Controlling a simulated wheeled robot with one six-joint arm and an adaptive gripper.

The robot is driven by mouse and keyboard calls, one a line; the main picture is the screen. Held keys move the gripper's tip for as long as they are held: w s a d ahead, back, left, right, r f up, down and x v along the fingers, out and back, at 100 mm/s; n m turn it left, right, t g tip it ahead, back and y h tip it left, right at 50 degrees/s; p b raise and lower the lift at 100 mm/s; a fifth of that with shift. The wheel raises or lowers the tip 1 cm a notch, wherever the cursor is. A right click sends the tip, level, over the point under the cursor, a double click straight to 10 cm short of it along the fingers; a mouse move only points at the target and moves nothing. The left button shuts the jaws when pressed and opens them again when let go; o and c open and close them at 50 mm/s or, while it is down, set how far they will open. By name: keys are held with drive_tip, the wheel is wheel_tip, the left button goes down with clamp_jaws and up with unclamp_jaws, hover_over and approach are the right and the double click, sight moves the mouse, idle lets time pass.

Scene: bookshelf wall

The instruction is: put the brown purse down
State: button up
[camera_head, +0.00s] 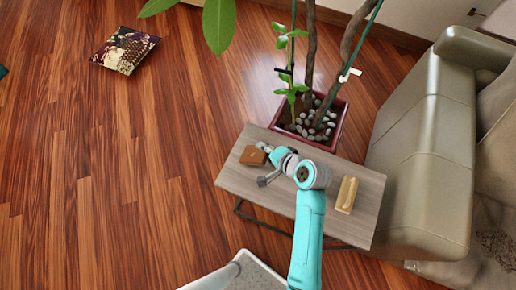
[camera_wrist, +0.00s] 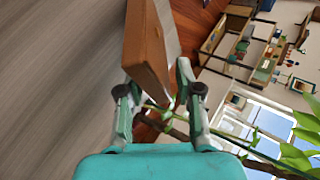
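The brown purse (camera_head: 253,156) is over the left end of the small grey wood table (camera_head: 232,180). My gripper (camera_head: 267,163) reaches it from the right. In the wrist view the purse (camera_wrist: 147,50) lies between the two fingers of my gripper (camera_wrist: 156,85), one on each side, and they appear shut on it. The purse looks tilted in that view. Whether its bottom touches the table top is hard to tell.
A tan oblong item (camera_head: 347,194) lies on the table's right part. A potted plant (camera_head: 318,125) stands behind the table, with stems rising high. A beige sofa (camera_head: 425,150) is close on the right. A patterned cushion (camera_head: 125,49) lies on the open wood floor.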

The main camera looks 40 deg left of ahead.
drive_tip(key=v, duration=0.7)
idle(0.3)
wheel_tip(320, 180, up, 8)
drive_tip(key=d, duration=0.2)
drive_tip(key=shift+s, duration=0.2)
drive_tip(key=shift+f, duration=0.1)
